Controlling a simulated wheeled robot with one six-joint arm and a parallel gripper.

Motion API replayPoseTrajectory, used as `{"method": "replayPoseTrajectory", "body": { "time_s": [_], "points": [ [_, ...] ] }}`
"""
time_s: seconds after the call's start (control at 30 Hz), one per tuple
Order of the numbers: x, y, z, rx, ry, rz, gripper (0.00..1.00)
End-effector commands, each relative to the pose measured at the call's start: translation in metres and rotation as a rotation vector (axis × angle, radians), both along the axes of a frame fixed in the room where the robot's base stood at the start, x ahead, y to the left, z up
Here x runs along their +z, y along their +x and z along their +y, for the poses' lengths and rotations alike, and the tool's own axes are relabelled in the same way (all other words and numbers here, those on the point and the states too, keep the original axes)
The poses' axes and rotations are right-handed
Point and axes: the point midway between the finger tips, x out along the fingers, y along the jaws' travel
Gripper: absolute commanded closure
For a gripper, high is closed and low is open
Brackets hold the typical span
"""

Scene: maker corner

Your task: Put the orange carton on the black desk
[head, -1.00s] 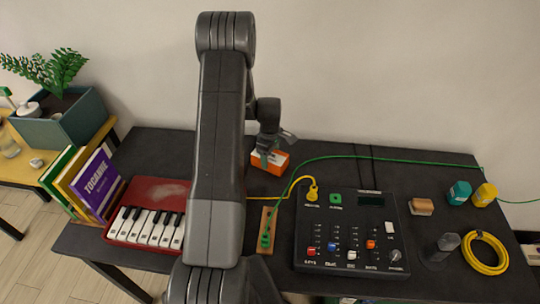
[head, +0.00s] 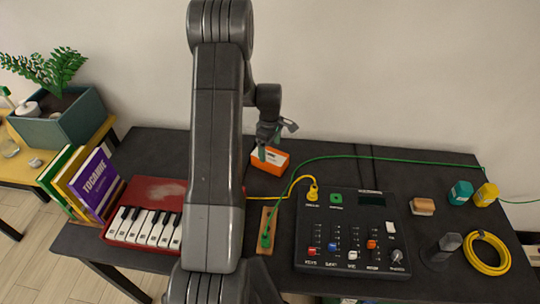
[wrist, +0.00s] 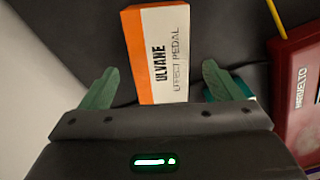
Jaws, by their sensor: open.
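The orange carton (head: 269,161) lies on the black desk (head: 390,168), near its back edge and behind the yellow cable. In the wrist view the carton (wrist: 160,55) shows an orange side and a white face lettered "ULVANE EFFECT PEDAL". My gripper (head: 268,142) is over the carton in the head view. In the wrist view my gripper (wrist: 156,86) is open, its two green fingers apart on either side of the carton's near end, with visible gaps and nothing held. The desk's bare top (wrist: 90,40) shows beside the carton.
A red toy keyboard (head: 150,192) is left of the carton, partly behind my arm. A black mixer (head: 350,232) with yellow and green cables is to the right. Books (head: 95,180) stand at the left; a yellow cable coil (head: 487,254) lies far right. Desk around the carton's right is fairly clear.

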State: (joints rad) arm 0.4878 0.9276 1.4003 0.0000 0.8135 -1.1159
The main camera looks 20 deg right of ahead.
Motion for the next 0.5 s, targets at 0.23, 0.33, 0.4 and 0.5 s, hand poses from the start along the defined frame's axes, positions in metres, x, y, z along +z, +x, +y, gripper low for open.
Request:
{"method": "replayPoseTrajectory", "body": {
  "time_s": [0.23,0.33,0.4,0.5],
  "points": [
    [0.048,0.001,0.000,0.000,-0.002,-0.004,0.15],
    [0.062,0.000,0.000,0.000,-0.001,-0.002,0.15],
    [0.068,0.000,0.000,0.000,-0.001,-0.002,0.15],
    [0.073,0.000,0.000,0.000,0.001,0.001,0.15]
  ]
}}
